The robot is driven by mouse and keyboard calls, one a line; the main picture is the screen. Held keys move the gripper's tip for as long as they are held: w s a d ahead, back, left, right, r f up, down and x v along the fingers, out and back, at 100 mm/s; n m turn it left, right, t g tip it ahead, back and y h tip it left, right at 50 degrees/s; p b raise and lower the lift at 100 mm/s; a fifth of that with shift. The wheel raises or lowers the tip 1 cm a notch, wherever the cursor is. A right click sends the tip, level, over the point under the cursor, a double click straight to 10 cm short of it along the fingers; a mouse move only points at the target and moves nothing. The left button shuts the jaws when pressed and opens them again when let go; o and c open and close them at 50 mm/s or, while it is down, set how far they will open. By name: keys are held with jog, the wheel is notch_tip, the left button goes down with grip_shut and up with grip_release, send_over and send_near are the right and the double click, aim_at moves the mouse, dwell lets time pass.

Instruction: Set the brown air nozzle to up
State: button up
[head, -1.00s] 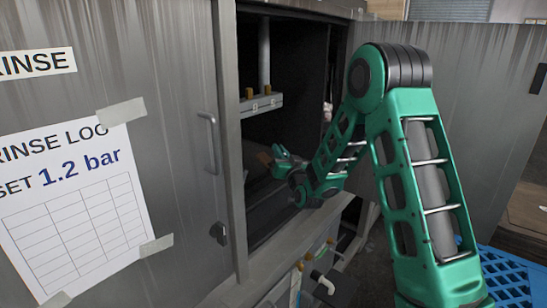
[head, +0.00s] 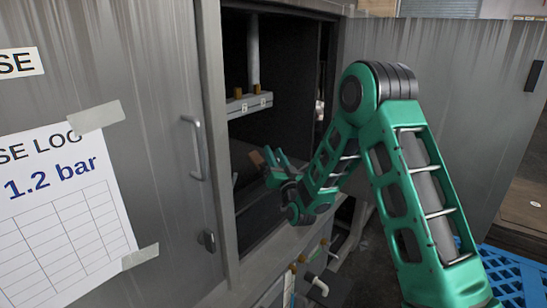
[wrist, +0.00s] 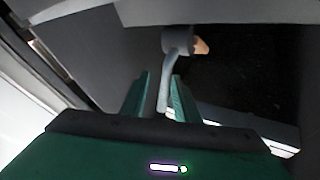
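A brown-tipped nozzle (wrist: 201,46) shows in the wrist view on a grey round body, with a grey lever (wrist: 167,85) hanging down from it. In the head view a small brown piece (head: 256,159) shows just left of my fingertips inside the dark cabinet; it looks like the same nozzle. My gripper (head: 276,159) is open, its two green fingers apart. In the wrist view my gripper (wrist: 160,92) has the lever's lower end showing between its fingers; I cannot tell whether they touch. Part of the nozzle's body is hidden in the head view.
A grey bar (head: 249,104) with two small brass-coloured fittings and number labels hangs above my gripper. The cabinet's left door (head: 150,100) carries a handle and a taped rinse log (head: 62,205). Pipes and valves (head: 315,280) sit below the opening; a blue crate (head: 515,275) stands lower right.

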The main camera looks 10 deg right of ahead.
jog(key=shift+a, duration=0.1)
jog(key=v, duration=1)
jog(key=shift+s+f, duration=0.2)
jog(key=shift+s, duration=0.1)
jog(key=d+n+g+h, duration=0.1)
jog(key=d+g+h, duration=0.1)
jog(key=d+g, duration=0.6)
jog(key=s+d+f+m+g+h, duration=0.15)
jog(key=s+d+g, duration=0.25)
jog(key=s+d, duration=0.8)
jog(key=s+d+r+m+g+y, duration=0.1)
jog(key=s+g, duration=0.8)
jog(key=s, duration=2.4)
jog(key=shift+s+m, duration=0.2)
jog(key=shift+m, duration=0.65)
